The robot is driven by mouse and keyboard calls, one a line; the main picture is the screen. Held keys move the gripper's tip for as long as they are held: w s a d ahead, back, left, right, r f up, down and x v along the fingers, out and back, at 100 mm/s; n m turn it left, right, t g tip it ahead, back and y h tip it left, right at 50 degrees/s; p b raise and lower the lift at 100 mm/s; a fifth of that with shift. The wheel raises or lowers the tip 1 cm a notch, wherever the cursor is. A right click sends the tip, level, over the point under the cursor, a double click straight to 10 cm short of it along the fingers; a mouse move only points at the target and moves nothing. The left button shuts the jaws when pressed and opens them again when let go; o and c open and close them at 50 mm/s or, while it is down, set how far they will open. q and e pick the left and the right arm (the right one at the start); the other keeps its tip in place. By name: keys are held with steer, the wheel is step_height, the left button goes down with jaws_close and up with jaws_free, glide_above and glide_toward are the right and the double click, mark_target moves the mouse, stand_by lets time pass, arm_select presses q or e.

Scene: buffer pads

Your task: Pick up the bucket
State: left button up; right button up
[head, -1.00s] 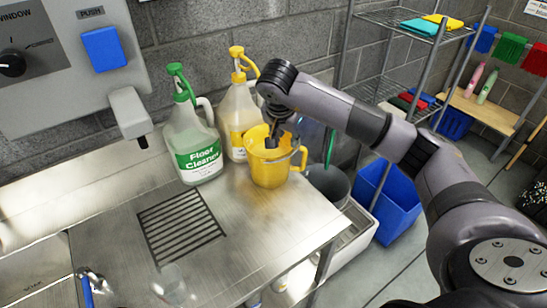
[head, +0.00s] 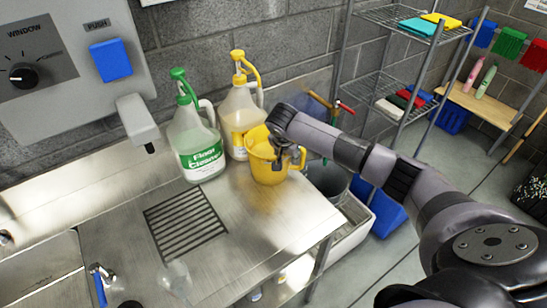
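The yellow bucket (head: 264,171), shaped like a jug with a handle on its right side, stands upright on the steel counter (head: 250,235) near its right edge. My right gripper (head: 284,158) reaches over from the right and is at the bucket's handle side, by the rim. My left gripper is not in view.
A green-capped floor cleaner jug (head: 198,150) and a yellow-capped jug (head: 240,112) stand close behind and left of the bucket. A grey bin (head: 330,180) and a blue bin (head: 383,212) are below to the right. A wire shelf (head: 400,75) stands behind.

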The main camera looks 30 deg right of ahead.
steer(key=shift+c, duration=0.5)
jaws_close()
stand_by(0.4)
steer(key=shift+w+r, duration=0.15)
steer(key=shift+r, duration=0.05)
